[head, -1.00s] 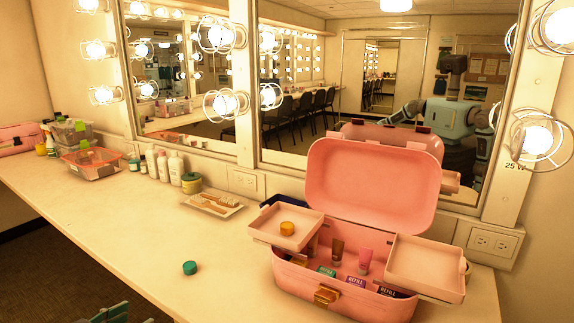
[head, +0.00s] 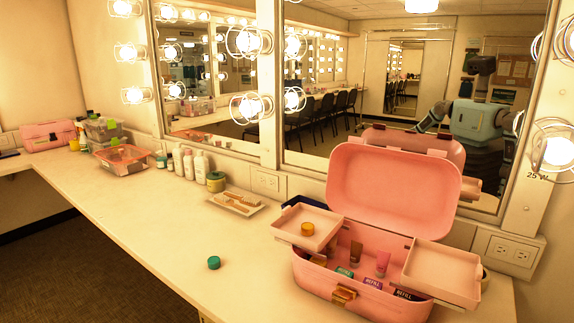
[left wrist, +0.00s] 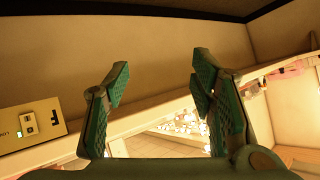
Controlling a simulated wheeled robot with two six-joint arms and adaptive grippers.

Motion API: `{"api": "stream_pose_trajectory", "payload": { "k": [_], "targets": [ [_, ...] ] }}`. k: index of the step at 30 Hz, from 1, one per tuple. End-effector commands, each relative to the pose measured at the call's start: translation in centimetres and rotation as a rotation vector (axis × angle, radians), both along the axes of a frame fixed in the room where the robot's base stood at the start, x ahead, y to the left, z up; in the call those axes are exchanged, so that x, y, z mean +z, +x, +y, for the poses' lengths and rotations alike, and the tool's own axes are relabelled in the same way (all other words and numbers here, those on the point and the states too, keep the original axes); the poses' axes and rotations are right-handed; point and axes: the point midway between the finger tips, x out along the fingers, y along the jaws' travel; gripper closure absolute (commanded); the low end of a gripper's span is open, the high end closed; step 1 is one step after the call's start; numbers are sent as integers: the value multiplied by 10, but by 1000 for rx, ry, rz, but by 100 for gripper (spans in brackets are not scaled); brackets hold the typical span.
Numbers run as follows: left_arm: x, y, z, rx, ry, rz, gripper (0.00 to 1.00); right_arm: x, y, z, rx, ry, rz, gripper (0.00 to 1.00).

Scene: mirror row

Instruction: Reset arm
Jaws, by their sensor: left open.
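My left gripper (left wrist: 163,100) shows in the left wrist view with its two green fingers spread apart and nothing between them. Beyond the fingers are a plain wall and a white ledge. In the head view neither of my grippers shows directly. A pink case (head: 345,290) stands open on the counter at the right, its lid (head: 395,183) raised and its two trays spread out. A yellow-orange jar (head: 308,229) sits on the left tray (head: 325,237). The right tray (head: 442,272) is empty. Tubes and small boxes lie inside the case.
A teal lid or jar (head: 214,263) lies alone on the counter (head: 130,205). A small tray (head: 256,208) with brushes, several bottles and clear bins (head: 122,170) line the mirror side. A second pink case (head: 48,134) is at the far left. The counter's front middle is mostly clear.

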Motion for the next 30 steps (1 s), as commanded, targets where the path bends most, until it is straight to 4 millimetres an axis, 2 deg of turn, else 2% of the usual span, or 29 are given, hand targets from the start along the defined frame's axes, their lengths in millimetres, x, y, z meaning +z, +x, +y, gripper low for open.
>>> {"api": "stream_pose_trajectory", "payload": {
  "k": [2, 3, 5, 6, 8, 9, 10, 12, 15, 18, 20, 30],
  "targets": [
    [-45, -35, 9, 57, 13, 99, 49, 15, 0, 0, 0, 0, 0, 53],
    [-73, -59, 10, 82, 22, 161, 49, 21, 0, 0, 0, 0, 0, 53],
    [-117, -104, 2, 112, 26, 269, 49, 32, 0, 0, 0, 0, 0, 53],
    [-145, -138, -9, 122, 25, 350, 49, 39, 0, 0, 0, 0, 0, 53],
    [-181, -191, -33, 128, 14, 467, 49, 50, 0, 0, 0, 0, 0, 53],
    [-201, -228, -53, 125, 2, 544, 49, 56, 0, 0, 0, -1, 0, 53],
    [-213, -254, -70, 119, -10, 597, 49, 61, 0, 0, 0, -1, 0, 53],
    [-232, -311, -111, 107, -46, 711, 49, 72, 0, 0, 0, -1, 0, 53],
    [-242, -370, -166, 95, -110, 826, 49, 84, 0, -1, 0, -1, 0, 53],
    [-241, -395, -205, 93, -167, 867, 49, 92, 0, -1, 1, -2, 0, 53],
    [-239, -401, -217, 91, -184, 875, 49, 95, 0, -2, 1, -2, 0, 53],
    [-239, -403, -218, 91, -187, 877, 49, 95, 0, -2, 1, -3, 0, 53]
  ]
}}
